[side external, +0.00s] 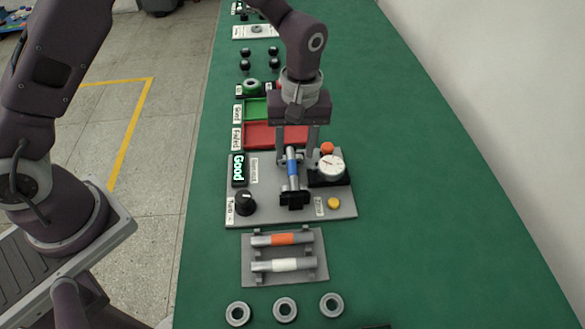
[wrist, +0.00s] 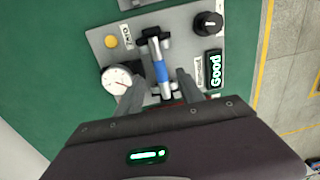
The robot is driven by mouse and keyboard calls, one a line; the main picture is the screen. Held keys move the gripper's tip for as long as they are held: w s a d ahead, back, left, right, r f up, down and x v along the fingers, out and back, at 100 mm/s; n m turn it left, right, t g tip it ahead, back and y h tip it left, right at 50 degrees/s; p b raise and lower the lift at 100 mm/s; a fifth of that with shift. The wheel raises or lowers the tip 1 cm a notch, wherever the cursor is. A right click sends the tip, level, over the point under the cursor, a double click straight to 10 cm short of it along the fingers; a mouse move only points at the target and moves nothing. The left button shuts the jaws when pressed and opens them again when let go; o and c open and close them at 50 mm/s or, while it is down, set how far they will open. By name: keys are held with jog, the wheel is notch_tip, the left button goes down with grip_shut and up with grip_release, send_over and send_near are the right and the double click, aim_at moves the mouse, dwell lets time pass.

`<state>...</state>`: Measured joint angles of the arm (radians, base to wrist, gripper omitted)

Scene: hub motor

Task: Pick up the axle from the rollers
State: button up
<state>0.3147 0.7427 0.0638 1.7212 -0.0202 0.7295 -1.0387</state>
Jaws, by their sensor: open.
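The axle, silver with a blue middle band (side external: 292,168), lies on the black roller supports (side external: 294,200) of the grey test station. In the wrist view the axle (wrist: 160,68) runs lengthwise, with a roller support (wrist: 152,34) at its far end. My gripper (side external: 297,148) is over the axle's back end, pointing down. Its fingers (wrist: 158,88) are apart, one on each side of the axle, with visible gaps. Whether the fingertips are level with the axle is hard to tell. The axle's back end is partly hidden.
A dial gauge (side external: 331,166) with an orange top stands close right of the axle. A lit "Good" display (side external: 238,168), black knob (side external: 245,203) and yellow button (side external: 333,203) surround it. Behind are a red tray (side external: 262,135) and green tray; in front, a rack with two axles and loose rings.

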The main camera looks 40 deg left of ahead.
aim_at(293, 167)
jog(key=f, duration=0.6)
jog(key=shift+a, duration=0.3)
jog(key=shift+r, duration=0.1)
grip_shut()
jog(key=shift+w, duration=0.1)
dwell(0.7)
